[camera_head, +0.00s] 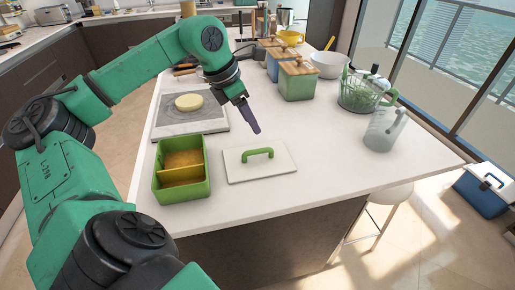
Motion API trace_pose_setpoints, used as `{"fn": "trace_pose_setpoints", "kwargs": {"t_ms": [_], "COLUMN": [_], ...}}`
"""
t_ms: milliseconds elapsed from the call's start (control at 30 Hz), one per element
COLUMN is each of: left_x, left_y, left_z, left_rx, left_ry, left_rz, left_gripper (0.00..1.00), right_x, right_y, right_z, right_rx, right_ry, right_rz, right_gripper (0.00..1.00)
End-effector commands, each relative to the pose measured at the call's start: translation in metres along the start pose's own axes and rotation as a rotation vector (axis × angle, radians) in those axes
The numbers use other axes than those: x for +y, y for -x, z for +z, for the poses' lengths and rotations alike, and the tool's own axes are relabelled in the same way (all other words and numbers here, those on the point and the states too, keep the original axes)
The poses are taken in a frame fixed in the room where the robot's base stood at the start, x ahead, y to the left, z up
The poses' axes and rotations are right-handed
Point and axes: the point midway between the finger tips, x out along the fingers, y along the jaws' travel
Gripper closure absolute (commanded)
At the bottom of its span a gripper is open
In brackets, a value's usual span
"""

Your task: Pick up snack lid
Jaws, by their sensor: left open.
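The snack lid (259,168) is a flat white rectangle with a green arched handle (257,154). It lies on the white counter in front of me. The green snack box (181,190) stands just left of it, open on top, with a yellow divider and brownish contents. My left gripper (255,130) is above the counter behind the lid, pointing down and apart from the handle. Its fingers look purplish and seem to hold nothing; from this side they overlap. My right gripper is not in view.
A grey board (190,125) with a round pale piece (189,102) lies behind the box. Green and blue canisters (298,88), a white bowl (329,65), a salad spinner (358,97) and a clear pitcher (381,132) stand behind and right. Counter right of the lid is clear.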

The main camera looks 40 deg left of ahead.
Motion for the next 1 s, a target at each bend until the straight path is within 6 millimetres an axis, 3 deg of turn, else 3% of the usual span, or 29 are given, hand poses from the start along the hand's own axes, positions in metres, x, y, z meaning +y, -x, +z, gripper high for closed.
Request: {"fn": "trace_pose_setpoints", "kwargs": {"t_ms": [200,433,600,833,867,1000], "left_x": [-0.003,-0.006,-0.007,-0.006,-0.006,-0.006], "left_y": [-0.055,-0.086,-0.119,-0.128,-0.128,-0.128], "left_z": [0.002,0.006,0.008,0.007,0.007,0.007], "left_rx": [0.0,-0.002,-0.003,-0.003,-0.003,-0.003], "left_ry": [-0.002,-0.002,-0.001,-0.002,-0.002,-0.002], "left_rz": [-0.008,-0.011,-0.01,-0.007,-0.007,-0.007], "left_gripper": [0.43,0.43,0.43,0.43,0.46,1.0], "right_x": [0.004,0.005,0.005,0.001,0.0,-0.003], "right_y": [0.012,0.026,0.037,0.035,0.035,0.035], "right_z": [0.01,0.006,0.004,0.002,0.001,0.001], "right_rx": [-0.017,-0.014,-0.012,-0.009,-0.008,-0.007], "right_ry": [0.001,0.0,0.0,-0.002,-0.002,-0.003], "right_rz": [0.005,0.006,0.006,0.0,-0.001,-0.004], "right_gripper": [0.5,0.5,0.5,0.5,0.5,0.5]}}
